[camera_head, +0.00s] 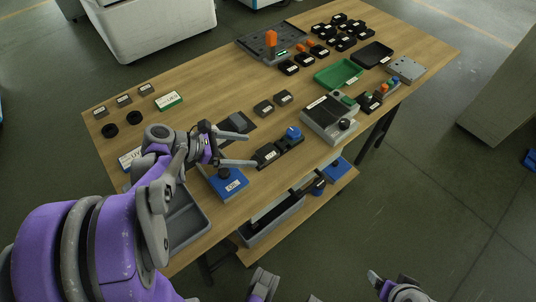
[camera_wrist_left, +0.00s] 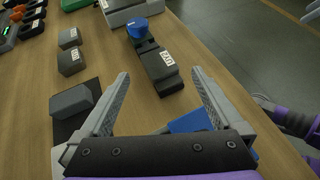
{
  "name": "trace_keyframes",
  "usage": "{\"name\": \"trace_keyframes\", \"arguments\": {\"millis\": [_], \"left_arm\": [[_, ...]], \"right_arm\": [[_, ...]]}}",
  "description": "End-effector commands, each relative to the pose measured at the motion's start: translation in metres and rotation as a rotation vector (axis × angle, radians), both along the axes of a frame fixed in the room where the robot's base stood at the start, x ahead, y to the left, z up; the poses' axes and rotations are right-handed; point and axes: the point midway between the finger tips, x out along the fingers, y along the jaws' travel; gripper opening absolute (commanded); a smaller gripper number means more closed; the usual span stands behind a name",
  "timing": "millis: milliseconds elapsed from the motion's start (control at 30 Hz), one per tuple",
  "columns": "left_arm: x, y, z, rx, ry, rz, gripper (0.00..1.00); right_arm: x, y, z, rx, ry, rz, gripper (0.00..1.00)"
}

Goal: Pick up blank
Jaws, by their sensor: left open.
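My left gripper (camera_head: 249,150) is open and empty above the near part of the table. In the left wrist view its two fingers (camera_wrist_left: 160,73) are spread wide, with bare wood and a dark labelled fixture seen between them. A plain grey block (camera_head: 236,122), which may be the blank, sits on a black pad; in the left wrist view the block (camera_wrist_left: 75,101) is left of the left finger, apart from it. Two darker grey labelled blocks (camera_head: 263,108) (camera_head: 283,97) stand beyond it. Grey and purple parts, possibly my right gripper (camera_head: 395,288), show at the bottom edge.
A dark fixture with a blue knob (camera_head: 292,132) stands just past my fingertips. A blue labelled block (camera_head: 232,185) lies under the gripper. A grey machine box (camera_head: 330,118), green tray (camera_head: 338,73) and several black blocks fill the far side. Bare wood lies at centre-left.

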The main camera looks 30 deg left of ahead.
Motion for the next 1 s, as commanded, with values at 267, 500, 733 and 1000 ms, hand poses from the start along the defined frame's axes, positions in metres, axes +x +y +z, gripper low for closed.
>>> {"name": "trace_keyframes", "arguments": {"millis": [267,500,733,1000], "left_arm": [[0.016,-0.016,-0.014,0.002,0.000,-0.003,1.00],[0.039,-0.035,-0.032,0.003,0.000,-0.005,1.00],[0.045,-0.040,-0.036,0.004,-0.001,-0.001,1.00],[0.045,-0.040,-0.035,0.004,-0.001,-0.001,0.73]], "right_arm": [[0.000,0.000,-0.007,0.000,0.002,0.000,0.84],[0.000,0.000,-0.016,0.000,0.006,0.000,0.84],[0.000,0.000,-0.017,0.000,0.006,0.000,0.84],[0.000,0.000,-0.017,0.000,0.006,0.000,0.84]]}}
